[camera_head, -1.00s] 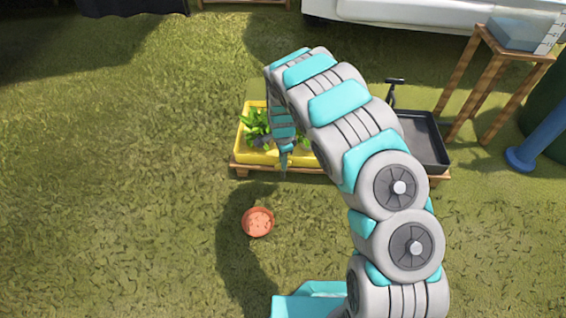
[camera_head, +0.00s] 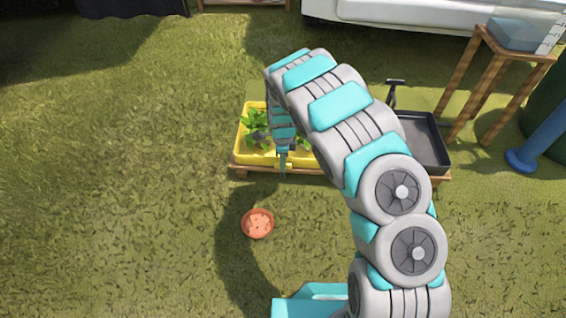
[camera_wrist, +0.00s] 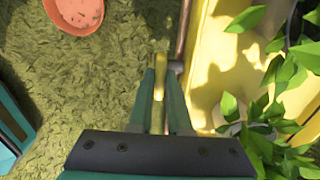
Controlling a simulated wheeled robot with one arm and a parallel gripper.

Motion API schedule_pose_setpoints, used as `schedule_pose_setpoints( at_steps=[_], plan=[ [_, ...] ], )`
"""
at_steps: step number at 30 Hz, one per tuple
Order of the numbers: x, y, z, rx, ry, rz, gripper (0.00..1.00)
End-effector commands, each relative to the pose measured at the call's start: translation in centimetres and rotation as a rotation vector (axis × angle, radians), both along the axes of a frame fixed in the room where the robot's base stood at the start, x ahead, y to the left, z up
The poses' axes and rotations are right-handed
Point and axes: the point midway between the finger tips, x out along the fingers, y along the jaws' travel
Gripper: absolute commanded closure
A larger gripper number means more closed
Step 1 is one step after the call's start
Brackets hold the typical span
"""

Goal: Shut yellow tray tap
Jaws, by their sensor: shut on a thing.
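The yellow tray (camera_head: 242,140) holds green leafy plants and sits on a low wooden stand. It shows along the right of the wrist view (camera_wrist: 205,75). My gripper (camera_head: 283,168) is at the tray's front edge. In the wrist view my gripper (camera_wrist: 160,75) has its two green fingers on either side of a narrow yellow tap handle (camera_wrist: 159,90) and is shut on it. The tap's body is mostly hidden, and I cannot tell how far it is turned.
A terracotta pot (camera_head: 258,223) stands on the grass in front of the tray. A dark tray (camera_head: 425,140) is on the stand's right end. A wooden table (camera_head: 490,60) stands at the back right. The grass at left is clear.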

Motion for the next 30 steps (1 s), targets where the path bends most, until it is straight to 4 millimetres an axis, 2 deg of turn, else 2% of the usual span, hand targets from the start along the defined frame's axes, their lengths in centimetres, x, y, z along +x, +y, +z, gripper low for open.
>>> schedule_pose_setpoints(
  at_steps=[6,7,15,24,30],
  plan=[
    [0.0,0.0,0.0,0.000,-0.001,-0.001,1.00],
    [0.0,0.0,0.0,0.000,-0.001,-0.001,0.81],
    [0.0,0.0,0.0,0.000,-0.001,0.000,0.54],
    [0.0,0.0,0.2,0.000,-0.001,0.001,0.54],
    [0.1,0.0,2.2,0.000,-0.003,0.001,0.54]
  ],
)
